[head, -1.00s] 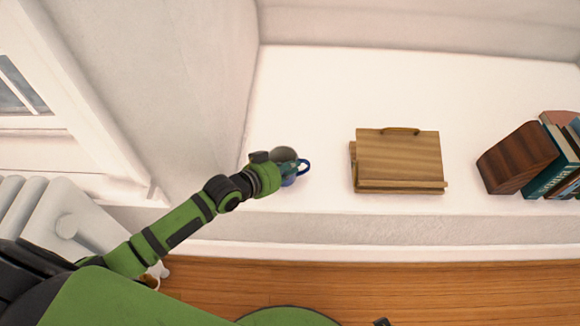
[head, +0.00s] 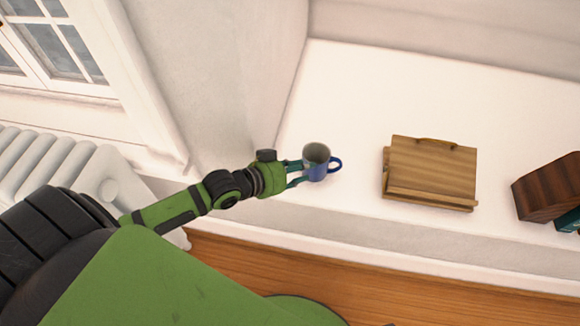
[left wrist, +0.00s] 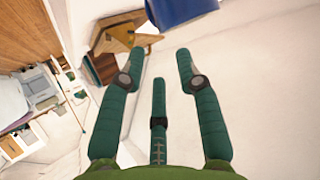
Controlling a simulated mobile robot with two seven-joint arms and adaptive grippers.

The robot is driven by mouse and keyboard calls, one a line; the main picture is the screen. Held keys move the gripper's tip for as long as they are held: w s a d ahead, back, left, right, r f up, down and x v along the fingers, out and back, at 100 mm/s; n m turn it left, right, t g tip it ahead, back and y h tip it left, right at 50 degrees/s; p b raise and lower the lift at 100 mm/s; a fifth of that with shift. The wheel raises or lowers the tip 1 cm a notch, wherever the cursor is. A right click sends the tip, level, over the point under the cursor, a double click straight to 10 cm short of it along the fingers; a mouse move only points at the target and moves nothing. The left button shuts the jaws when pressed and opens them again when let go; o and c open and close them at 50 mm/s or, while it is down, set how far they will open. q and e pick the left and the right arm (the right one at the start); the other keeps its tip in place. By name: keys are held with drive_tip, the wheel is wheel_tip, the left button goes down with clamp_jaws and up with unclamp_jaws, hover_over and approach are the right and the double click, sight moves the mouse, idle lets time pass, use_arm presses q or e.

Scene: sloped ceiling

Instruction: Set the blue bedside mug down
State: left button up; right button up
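The blue mug (head: 318,171) stands upright on the white ledge (head: 350,110), its handle pointing right and its grey inside showing. My left gripper (head: 302,173) is just left of it, with its green fingers pointing at the mug. In the left wrist view the fingers of my left gripper (left wrist: 160,62) are spread with nothing between them. The blue mug (left wrist: 182,10) shows there at the top edge, past the fingertips and apart from them. My right gripper is not in view.
A wooden book stand (head: 432,170) is on the ledge right of the mug. A dark wooden bookend (head: 547,188) and part of a book are at the far right. A wall rises behind and to the left. The ledge behind the mug is clear.

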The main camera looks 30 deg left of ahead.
use_arm(q)
drive_tip(key=shift+p+v, duration=0.3)
drive_tip(key=shift+v, duration=1.7)
